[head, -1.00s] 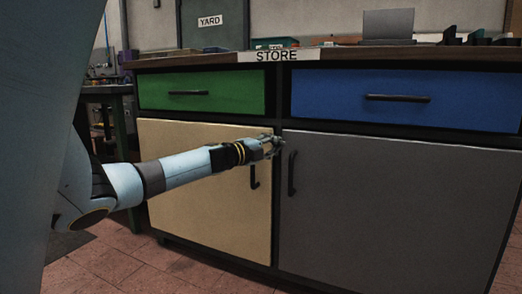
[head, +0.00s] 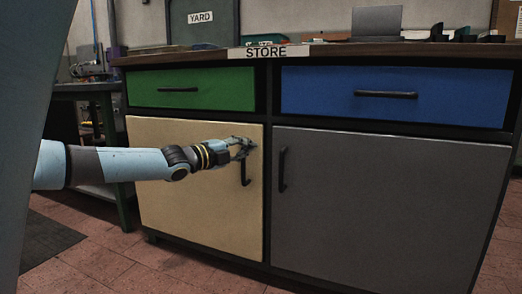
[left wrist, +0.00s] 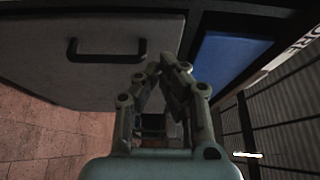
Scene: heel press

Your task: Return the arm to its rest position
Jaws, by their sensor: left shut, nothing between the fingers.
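My left arm comes in from the left in the head view. Its left gripper (head: 243,148) is shut and empty, in front of the beige door (head: 190,190), just above that door's black handle (head: 246,170). I cannot tell the exact gap to the door. In the left wrist view the gripper's fingers (left wrist: 160,68) meet at their tips with nothing between them. My right gripper is not in view.
The cabinet has a green drawer (head: 190,90), a blue drawer (head: 395,96) and a grey door (head: 385,200), all closed. A STORE label (head: 265,52) is on the worktop edge. A dark workbench (head: 85,88) stands behind left.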

